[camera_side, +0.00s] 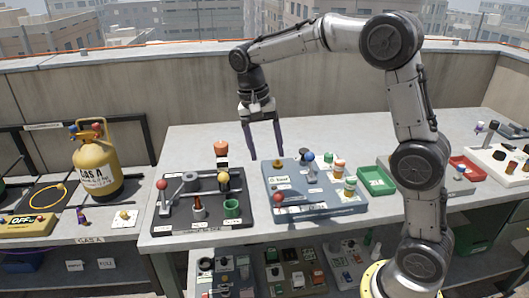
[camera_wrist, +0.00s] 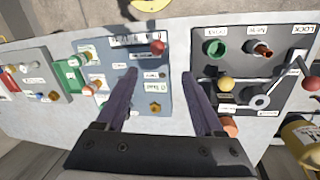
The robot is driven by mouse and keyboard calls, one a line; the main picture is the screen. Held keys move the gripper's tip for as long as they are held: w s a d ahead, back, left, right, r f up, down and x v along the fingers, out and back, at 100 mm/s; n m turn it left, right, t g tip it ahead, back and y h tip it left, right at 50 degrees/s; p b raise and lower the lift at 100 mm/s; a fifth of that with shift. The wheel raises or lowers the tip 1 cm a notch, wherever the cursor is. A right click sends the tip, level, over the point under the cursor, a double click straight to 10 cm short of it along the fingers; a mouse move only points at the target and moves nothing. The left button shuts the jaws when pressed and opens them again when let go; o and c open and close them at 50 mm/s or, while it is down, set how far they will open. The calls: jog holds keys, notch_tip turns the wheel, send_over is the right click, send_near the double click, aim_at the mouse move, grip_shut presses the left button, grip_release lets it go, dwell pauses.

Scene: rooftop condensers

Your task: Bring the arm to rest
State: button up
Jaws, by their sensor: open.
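My gripper (camera_side: 265,151) hangs pointing down above the worktable (camera_side: 190,141), over the gap between a dark panel (camera_side: 242,221) and a blue-grey panel (camera_side: 318,208). Its two dark fingers are apart and nothing is between them. In the wrist view my gripper (camera_wrist: 160,97) shows open, with the blue-grey panel (camera_wrist: 149,120) behind the left finger and the dark panel (camera_wrist: 238,55) behind the right one. The fingertips appear clear of the fittings, but their exact height cannot be told.
An orange-capped piece (camera_side: 221,149) stands behind the dark panel. A green tray (camera_side: 375,181) and a red tray (camera_side: 467,168) lie to the right. A yellow gas cylinder (camera_side: 97,172) stands on the left bench. Lower shelves hold more boxes. The back strip of the worktable is clear.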

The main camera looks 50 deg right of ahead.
jog(key=s+a+r+n+t, duration=0.2)
jog(key=s+a+r+t, duration=0.15)
jog(key=s+r, duration=0.75)
jog(key=s+a+f+n+t+y, duration=0.1)
jog(key=s+f+n+t, duration=0.3)
jog(key=s+f+n, duration=0.5)
jog(key=s, duration=0.3)
jog(key=shift+a, duration=0.1)
dwell(2.0)
